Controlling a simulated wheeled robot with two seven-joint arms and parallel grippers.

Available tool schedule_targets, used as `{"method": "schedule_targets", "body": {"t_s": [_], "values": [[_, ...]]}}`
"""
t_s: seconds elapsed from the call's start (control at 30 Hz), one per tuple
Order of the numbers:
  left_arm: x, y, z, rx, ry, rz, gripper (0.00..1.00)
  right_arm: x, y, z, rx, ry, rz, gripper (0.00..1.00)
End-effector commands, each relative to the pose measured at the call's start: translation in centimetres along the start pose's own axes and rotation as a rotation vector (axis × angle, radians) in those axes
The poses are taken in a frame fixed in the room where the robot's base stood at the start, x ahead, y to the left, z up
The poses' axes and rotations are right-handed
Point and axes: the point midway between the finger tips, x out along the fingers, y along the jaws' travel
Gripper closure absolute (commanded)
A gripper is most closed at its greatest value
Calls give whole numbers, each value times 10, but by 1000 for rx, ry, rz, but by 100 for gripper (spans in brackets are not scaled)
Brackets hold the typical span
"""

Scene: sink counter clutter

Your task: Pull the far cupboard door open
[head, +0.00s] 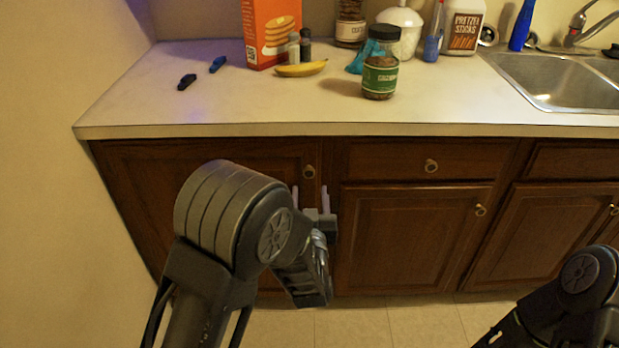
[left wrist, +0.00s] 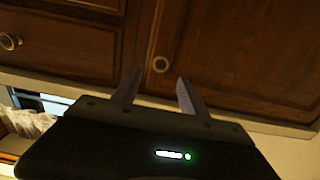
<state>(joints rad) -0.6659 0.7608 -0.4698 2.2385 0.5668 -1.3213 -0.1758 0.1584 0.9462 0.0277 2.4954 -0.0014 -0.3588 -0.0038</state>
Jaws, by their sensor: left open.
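The cupboard door at the far left (head: 150,180) is dark brown wood and looks shut. Its round brass knob (head: 309,171) is near its upper right corner. My left gripper (head: 310,194) is open in front of this door, its two pale fingers apart just below the knob in the head view. My left arm hides the lower part of the door. My right gripper is out of view.
The countertop (head: 150,95) overhangs the doors and holds a jar (head: 381,65), a banana (head: 301,69) and an orange box (head: 270,30). A drawer (head: 400,160) and another door (head: 405,240) are to the right. A wall (head: 60,200) stands close on the left.

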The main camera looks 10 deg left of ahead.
Motion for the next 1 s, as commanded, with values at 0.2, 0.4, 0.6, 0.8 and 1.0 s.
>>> {"method": "schedule_targets", "body": {"t_s": [0.2, 0.4, 0.6, 0.8, 1.0], "values": [[31, -1, 0, 1, 1, -2, 49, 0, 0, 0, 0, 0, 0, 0], [59, 0, 0, 0, 1, -1, 49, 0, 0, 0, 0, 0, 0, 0], [70, 0, 0, 1, 0, 0, 49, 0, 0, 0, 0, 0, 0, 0], [70, 0, 0, 1, -1, 0, 49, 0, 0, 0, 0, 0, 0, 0], [70, 0, 0, 0, -1, 0, 65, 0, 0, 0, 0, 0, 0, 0]]}}
